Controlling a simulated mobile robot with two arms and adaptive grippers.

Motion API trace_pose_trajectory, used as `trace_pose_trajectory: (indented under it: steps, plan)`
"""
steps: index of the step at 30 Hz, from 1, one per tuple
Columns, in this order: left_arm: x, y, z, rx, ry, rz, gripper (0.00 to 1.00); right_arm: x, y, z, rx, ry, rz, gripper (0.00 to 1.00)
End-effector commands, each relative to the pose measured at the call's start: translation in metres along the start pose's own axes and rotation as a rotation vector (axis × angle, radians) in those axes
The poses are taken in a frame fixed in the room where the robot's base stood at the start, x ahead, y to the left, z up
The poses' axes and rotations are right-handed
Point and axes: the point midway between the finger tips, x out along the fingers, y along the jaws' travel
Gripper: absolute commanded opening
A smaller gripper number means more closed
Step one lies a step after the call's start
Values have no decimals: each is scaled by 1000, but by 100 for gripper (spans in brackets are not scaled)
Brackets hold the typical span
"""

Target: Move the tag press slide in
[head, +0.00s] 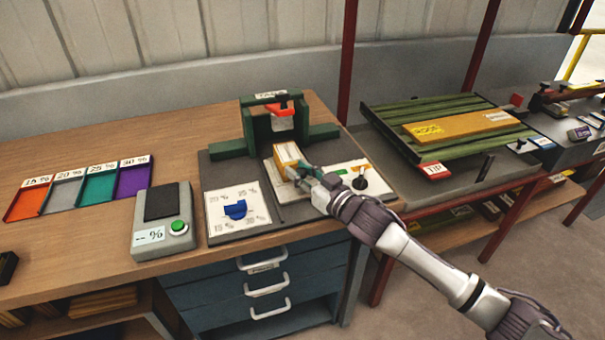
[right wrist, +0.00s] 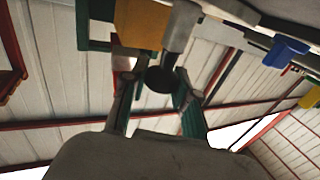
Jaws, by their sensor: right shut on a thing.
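The tag press is a green frame (head: 248,127) with a red part (head: 283,107) and a pale block at its top, standing on a dark mat. In front of it a tan block (head: 286,155), which looks like the slide, sits on a white plate (head: 345,170). My right gripper (head: 304,174) is at the near end of this block. In the right wrist view the fingers (right wrist: 158,84) close around a dark round knob (right wrist: 160,77) beside the tan block (right wrist: 140,24). The gripper hides part of the slide's front. My left gripper is not in view.
A white dial card with a blue knob (head: 235,209) and a grey meter (head: 163,223) with a green button lie to the left. A black lever knob (head: 360,183) stands right of the gripper. Coloured trays (head: 80,189) are farther left. A green slatted rack (head: 440,142) is at the right.

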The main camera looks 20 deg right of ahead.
Motion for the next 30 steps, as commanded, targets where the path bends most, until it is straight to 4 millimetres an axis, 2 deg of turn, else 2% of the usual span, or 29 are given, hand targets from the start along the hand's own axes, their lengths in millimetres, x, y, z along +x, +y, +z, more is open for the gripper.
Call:
trace_pose_trajectory:
  steps: [6,7,11,19,23,26,30]
  plan:
    - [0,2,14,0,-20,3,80,0,0,2,1,-3,1,0]
    - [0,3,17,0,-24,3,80,0,0,2,1,-3,1,34]
    - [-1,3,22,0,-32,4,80,0,0,1,1,-2,1,56]
    - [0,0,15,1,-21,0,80,-1,0,1,1,-2,0,56]
    - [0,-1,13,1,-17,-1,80,-7,0,2,1,-3,1,56]
    - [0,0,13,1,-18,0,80,-22,0,3,1,-5,0,56]
    - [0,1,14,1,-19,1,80,-52,-1,4,2,-7,0,56]
